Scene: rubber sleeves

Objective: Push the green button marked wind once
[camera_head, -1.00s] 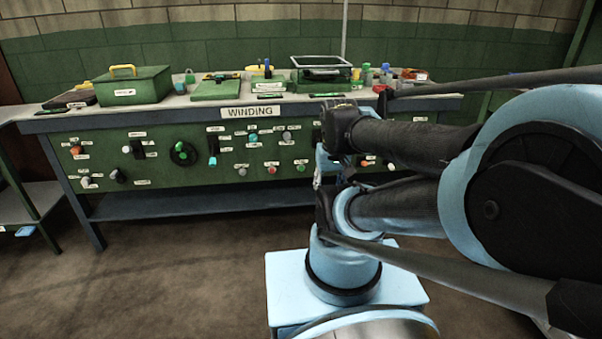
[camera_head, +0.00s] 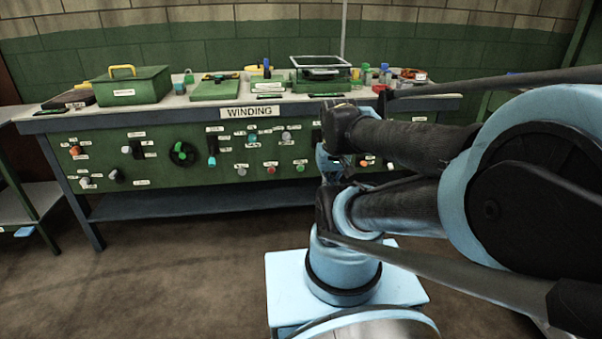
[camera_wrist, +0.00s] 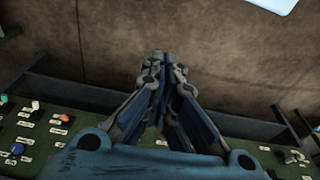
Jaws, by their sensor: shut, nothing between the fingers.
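A small green button (camera_head: 300,168) sits low on the green panel front of the WINDING bench, left of my arm in the head view. Its label is too small to read, so I cannot confirm it is the wind one. In the wrist view my gripper (camera_wrist: 161,57) is shut with its fingertips together and empty. It is over the dark floor, with the panel along the bottom of the picture. In the head view my gripper is mostly hidden by my arm. I see no contact between the fingertips and a button.
The panel holds other controls: a red button (camera_head: 271,169), a black wheel (camera_head: 183,153) with a green centre and a black lever (camera_head: 212,145). A green box (camera_head: 131,87) and tools lie on the bench top. The floor (camera_head: 185,270) in front is clear.

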